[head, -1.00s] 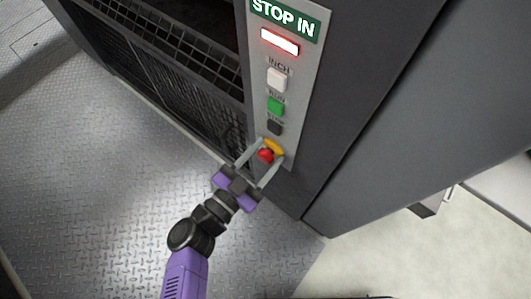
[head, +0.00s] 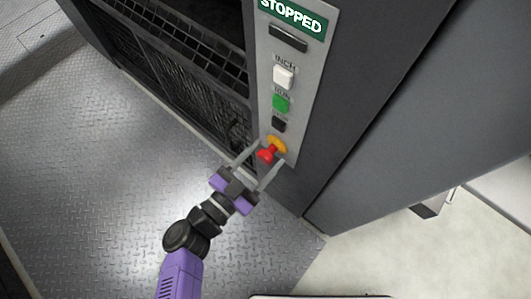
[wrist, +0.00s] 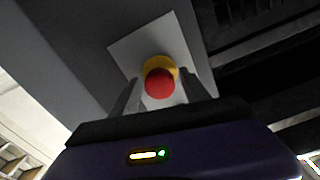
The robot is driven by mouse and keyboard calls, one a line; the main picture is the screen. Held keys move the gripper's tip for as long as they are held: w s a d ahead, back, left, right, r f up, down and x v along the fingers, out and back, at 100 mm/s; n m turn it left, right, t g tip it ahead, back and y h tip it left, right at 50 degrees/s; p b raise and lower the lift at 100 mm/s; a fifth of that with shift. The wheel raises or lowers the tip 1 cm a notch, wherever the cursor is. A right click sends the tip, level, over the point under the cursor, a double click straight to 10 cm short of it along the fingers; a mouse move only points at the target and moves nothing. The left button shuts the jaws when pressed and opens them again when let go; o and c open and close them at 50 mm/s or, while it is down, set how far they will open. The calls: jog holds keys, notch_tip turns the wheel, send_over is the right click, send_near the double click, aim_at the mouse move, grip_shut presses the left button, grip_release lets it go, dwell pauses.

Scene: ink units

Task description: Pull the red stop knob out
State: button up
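The red stop knob (head: 265,156) stands out from its yellow collar (head: 277,144) at the bottom of the grey control panel, with a red stem showing between. In the wrist view the round red knob (wrist: 159,84) is in front of the yellow collar (wrist: 163,64). My gripper (head: 261,160) is at the knob, one finger on each side. In the wrist view gaps show between the knob and both fingers, so my gripper (wrist: 162,87) looks open around it. The green sign (head: 292,17) reads STOPPED.
Above the knob are a small black button (head: 278,124), a green button (head: 281,103) and a white INCH button (head: 284,76). The lamp bar (head: 288,38) is dark. A dark mesh guard (head: 180,95) stands left of the panel. The metal plate floor (head: 90,170) is clear.

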dwell(0.3)
jog(key=p+v, duration=0.1)
jog(key=v, duration=0.6)
jog(key=shift+s+a, duration=0.2)
jog(key=shift+s, duration=0.1)
